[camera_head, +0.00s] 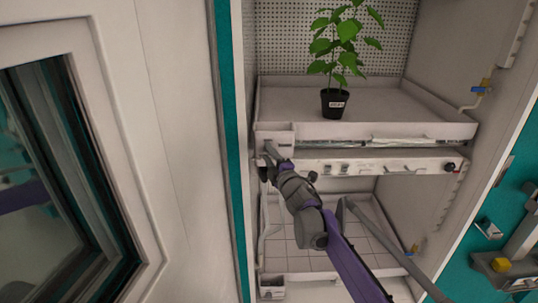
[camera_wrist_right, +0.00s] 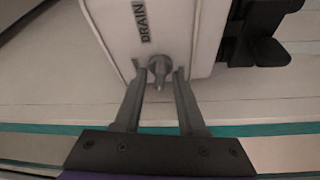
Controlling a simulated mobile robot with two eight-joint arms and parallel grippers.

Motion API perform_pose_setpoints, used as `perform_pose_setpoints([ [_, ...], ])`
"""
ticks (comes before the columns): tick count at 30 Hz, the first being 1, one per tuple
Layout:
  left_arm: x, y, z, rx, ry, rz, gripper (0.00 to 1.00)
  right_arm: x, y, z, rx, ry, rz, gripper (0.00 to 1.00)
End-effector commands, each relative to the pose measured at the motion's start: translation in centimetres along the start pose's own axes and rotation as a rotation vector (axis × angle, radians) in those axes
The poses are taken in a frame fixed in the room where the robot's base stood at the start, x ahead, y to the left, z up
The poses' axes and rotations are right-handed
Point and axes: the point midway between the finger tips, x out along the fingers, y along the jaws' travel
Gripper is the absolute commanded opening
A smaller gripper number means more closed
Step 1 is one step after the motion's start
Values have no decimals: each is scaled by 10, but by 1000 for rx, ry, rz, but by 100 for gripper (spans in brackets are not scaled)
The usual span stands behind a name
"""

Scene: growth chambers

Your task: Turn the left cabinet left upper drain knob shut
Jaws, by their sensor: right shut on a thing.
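The drain knob (camera_wrist_right: 158,66) is a small grey knob on the underside edge of a white box (camera_wrist_right: 178,32) marked DRAIN in the right wrist view. In the head view this white drain box (camera_head: 275,140) sits at the left front corner of the upper tray. My right gripper (camera_head: 270,154) reaches up to it and hides the knob there. In the right wrist view my right gripper (camera_wrist_right: 161,78) has one finger on each side of the knob and is shut on it. The knob's exact turn angle is hard to tell. My left gripper is not in view.
A potted green plant (camera_head: 335,103) stands on the upper tray (camera_head: 400,130). A panel with small controls (camera_head: 375,166) runs below that tray. A lower tray (camera_head: 290,262) has another white box (camera_head: 272,287) at its left front. The open door (camera_head: 175,150) stands left.

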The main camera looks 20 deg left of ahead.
Motion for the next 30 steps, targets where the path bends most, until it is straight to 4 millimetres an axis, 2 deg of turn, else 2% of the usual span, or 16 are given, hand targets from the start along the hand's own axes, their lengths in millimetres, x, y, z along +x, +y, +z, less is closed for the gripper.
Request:
perform_pose_setpoints([
  [12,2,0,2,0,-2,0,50,0,0,0,-174,-1,-73,0],
  [29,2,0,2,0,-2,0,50,0,0,0,-199,0,-83,0],
  [30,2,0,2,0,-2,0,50,0,0,0,-199,0,-83,45],
])
